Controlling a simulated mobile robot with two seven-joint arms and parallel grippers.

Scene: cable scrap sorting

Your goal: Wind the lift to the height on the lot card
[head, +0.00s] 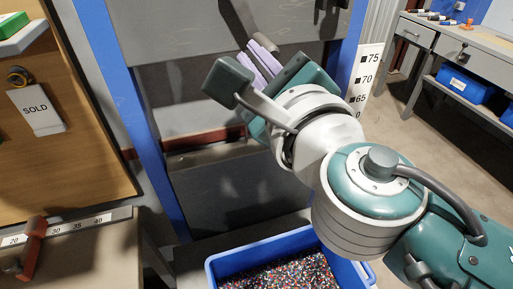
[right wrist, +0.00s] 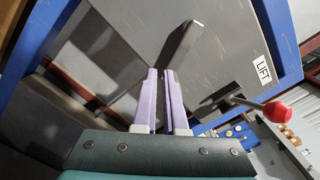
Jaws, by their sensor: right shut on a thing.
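My right gripper (head: 258,52) is in front of the lift's grey panel (head: 200,65), between blue posts (head: 112,90). In the right wrist view its two lilac fingers (right wrist: 162,82) are close together, shut on the end of a dark grey bar, which looks like the crank handle (right wrist: 182,43). A label reading LIFT (right wrist: 263,69) is on the panel there. A height scale (head: 365,72) beside the right post shows 75, 70 and 65; its lower part is hidden by my arm. I cannot make out a lot card. My left gripper is not in view.
A red-knobbed lever (right wrist: 277,111) sticks out near the label. A blue bin (head: 225,263) of coloured granules stands below my right arm. A SOLD card (head: 38,110) hangs on the wooden board at left, above a numbered rule (head: 75,225) with a red slider (head: 34,240). A workbench (head: 470,50) stands at right.

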